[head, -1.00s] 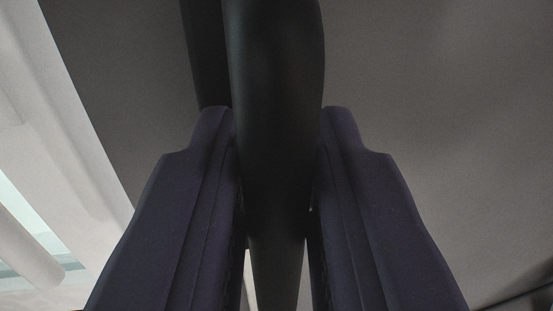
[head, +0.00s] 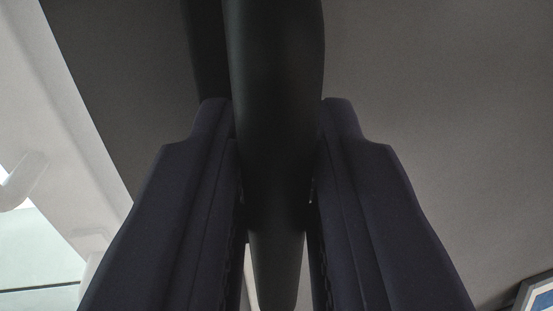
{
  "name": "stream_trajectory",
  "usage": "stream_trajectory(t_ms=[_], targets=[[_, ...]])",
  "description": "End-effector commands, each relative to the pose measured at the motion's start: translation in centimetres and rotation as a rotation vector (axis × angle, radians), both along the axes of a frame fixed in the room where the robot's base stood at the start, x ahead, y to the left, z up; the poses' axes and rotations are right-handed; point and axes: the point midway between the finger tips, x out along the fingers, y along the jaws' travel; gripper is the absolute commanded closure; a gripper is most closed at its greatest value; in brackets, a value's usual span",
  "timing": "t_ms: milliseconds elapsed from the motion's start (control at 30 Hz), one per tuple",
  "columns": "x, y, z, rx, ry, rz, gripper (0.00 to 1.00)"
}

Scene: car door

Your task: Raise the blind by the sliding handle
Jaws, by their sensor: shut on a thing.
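A dark, rounded bar-like handle (head: 275,90) runs down the middle of the head view, from the top edge to near the bottom. My gripper (head: 278,170) has one dark purple finger on each side of it, and both fingers close on the handle. A second dark strip shows behind the handle at its upper left. I cannot tell which part of the blind the handle joins, and the blind itself is not clearly seen.
A plain grey surface (head: 440,120) fills the background behind the handle. A pale white frame (head: 75,130) with a bright opening lies at the left. A small framed blue-and-white thing (head: 540,296) shows at the lower right corner.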

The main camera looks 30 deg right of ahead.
Motion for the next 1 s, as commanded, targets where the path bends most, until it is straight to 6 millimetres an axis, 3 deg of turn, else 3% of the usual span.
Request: stream_trajectory(t_ms=[33, 200, 633, 667, 700, 1000], targets=[[0.0, 0.0, 1.5, -0.003, -0.004, 0.000, 1.00], [0.0, 0.0, 2.9, -0.003, -0.003, 0.000, 1.00], [0.0, 0.0, 3.0, -0.001, -0.003, 0.000, 1.00], [0.0, 0.0, 3.0, -0.001, -0.003, 0.000, 0.72], [0.0, 0.0, 3.0, -0.001, -0.003, 0.000, 0.63], [-0.1, 0.1, 2.9, -0.001, -0.002, 0.000, 0.62]])
